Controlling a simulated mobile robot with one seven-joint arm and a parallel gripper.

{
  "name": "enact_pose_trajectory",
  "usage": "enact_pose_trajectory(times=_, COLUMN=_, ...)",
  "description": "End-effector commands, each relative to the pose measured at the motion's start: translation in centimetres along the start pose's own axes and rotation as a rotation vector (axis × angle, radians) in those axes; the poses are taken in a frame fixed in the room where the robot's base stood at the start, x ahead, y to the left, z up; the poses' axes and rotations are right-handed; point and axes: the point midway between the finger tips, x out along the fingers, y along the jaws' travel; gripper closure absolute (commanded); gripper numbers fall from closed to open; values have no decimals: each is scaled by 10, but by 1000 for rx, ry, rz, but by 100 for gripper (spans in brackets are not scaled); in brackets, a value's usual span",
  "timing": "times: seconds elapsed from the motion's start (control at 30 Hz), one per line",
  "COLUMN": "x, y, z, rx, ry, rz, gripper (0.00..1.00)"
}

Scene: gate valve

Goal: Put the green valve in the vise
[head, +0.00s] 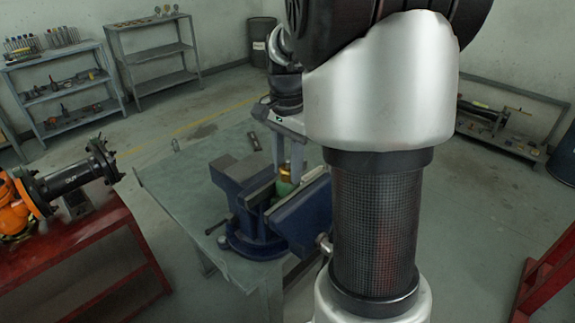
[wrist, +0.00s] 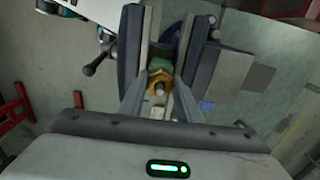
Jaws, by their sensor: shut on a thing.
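The green valve (head: 284,187) with its brass top shows between the jaws of the blue vise (head: 258,235) in the head view. In the wrist view the brass part of the valve (wrist: 159,80) faces me, with green behind it, between the two vise jaws (wrist: 131,62). My gripper (head: 288,172) points down over the vise and is shut on the valve; its fingers (wrist: 160,100) stand at either side of the brass part. My arm hides part of the vise's right side. Whether the valve touches the vise jaws cannot be told.
The vise stands on a grey-green table (head: 170,185) with small loose items at its far edge. A red bench (head: 85,260) with an orange and black pipe assembly (head: 60,185) is at left. Shelves (head: 65,90) stand at the back. Floor is open behind the table.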

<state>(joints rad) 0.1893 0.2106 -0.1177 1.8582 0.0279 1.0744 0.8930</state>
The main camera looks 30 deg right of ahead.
Motion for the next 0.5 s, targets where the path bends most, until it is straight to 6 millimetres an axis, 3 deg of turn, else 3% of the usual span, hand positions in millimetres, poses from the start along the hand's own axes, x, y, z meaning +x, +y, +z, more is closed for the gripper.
enact_pose_trajectory(times=0.23, x=-1, y=0, z=0, rx=0, ry=1, rz=-1, gripper=96)
enact_pose_trajectory(times=0.27, x=-1, y=0, z=0, rx=0, ry=1, rz=-1, gripper=64)
enact_pose_trajectory(times=0.3, x=-1, y=0, z=0, rx=0, ry=1, rz=-1, gripper=58)
enact_pose_trajectory(times=0.37, x=-1, y=0, z=0, rx=0, ry=1, rz=-1, gripper=47)
enact_pose_trajectory(times=0.5, x=0, y=0, z=0, rx=0, ry=0, rz=-1, gripper=47)
